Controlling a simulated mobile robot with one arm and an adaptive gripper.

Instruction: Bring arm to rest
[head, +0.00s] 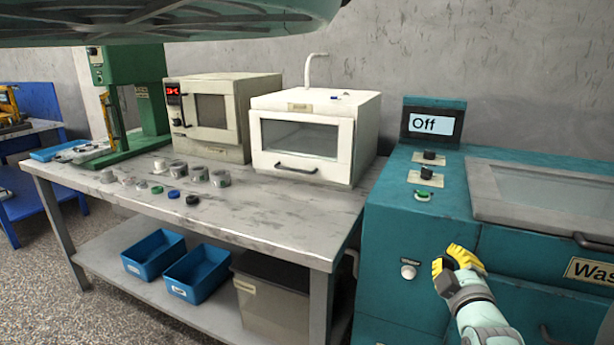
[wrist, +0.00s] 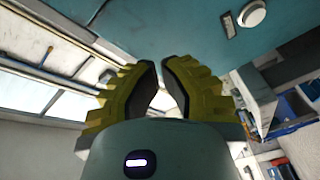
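My gripper (head: 456,259) has yellow, ridged fingers with dark inner pads. In the head view it is in front of the teal washing machine (head: 392,270), to the right of the machine's round white knob (head: 408,271). In the wrist view my gripper (wrist: 160,65) shows both fingers with a narrow gap between their tips and nothing held. The teal front and the round white knob (wrist: 252,14) show beyond the fingers. I cannot tell exactly how far the fingers are from the machine's front.
A grey workbench (head: 265,222) stands left, bearing a green press (head: 135,75), a beige oven (head: 220,110), a white cabinet (head: 315,130) and several small parts. Blue bins (head: 197,272) sit on its lower shelf. The machine's screen (head: 430,124) reads "Off". A handle (head: 590,241) juts from its lid.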

